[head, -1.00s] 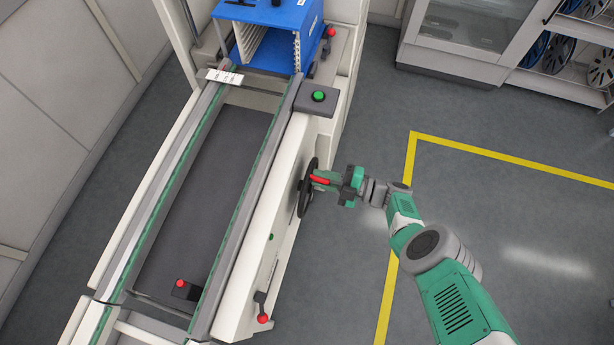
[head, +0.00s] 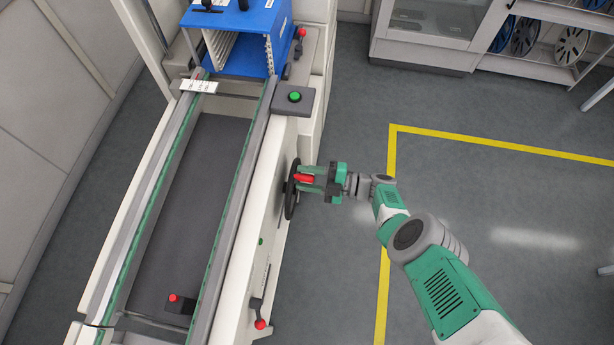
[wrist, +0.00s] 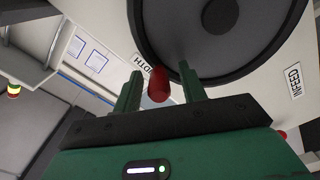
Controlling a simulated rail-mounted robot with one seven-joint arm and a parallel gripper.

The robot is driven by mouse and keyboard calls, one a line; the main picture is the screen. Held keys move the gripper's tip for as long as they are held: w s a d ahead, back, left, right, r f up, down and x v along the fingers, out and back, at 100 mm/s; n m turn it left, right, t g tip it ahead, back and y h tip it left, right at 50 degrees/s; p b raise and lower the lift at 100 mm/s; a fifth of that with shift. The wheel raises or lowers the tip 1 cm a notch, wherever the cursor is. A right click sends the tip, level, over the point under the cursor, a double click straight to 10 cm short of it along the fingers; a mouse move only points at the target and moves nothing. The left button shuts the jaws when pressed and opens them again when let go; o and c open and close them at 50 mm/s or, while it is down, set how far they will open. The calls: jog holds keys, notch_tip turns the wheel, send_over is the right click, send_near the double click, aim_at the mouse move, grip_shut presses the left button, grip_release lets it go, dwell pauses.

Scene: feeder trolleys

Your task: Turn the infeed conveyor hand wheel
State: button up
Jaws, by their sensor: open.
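The infeed hand wheel (head: 291,188) is a dark disc on the right side of the conveyor, seen nearly edge-on in the head view. In the wrist view the wheel (wrist: 178,40) fills the top, with an "INFEED" label (wrist: 295,80) beside it. Its red handle (head: 303,178) sticks out towards my gripper (head: 316,178). In the wrist view the red handle (wrist: 158,84) lies between the two green fingers of my open gripper (wrist: 164,88), nearer the left one. Gaps show on both sides of the handle. Whether a finger touches the wheel face cannot be told.
The conveyor (head: 262,165) has a green button (head: 295,96) on top and a red-knobbed lever (head: 260,323) low on its side. A blue magazine (head: 240,40) stands at its far end. The floor right of the conveyor is open, with yellow marking (head: 390,220).

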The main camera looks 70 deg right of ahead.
jog(key=s+d, duration=0.1)
jog(key=s, duration=0.6)
jog(key=shift+s+d, duration=0.15)
jog(key=shift+s, duration=0.2)
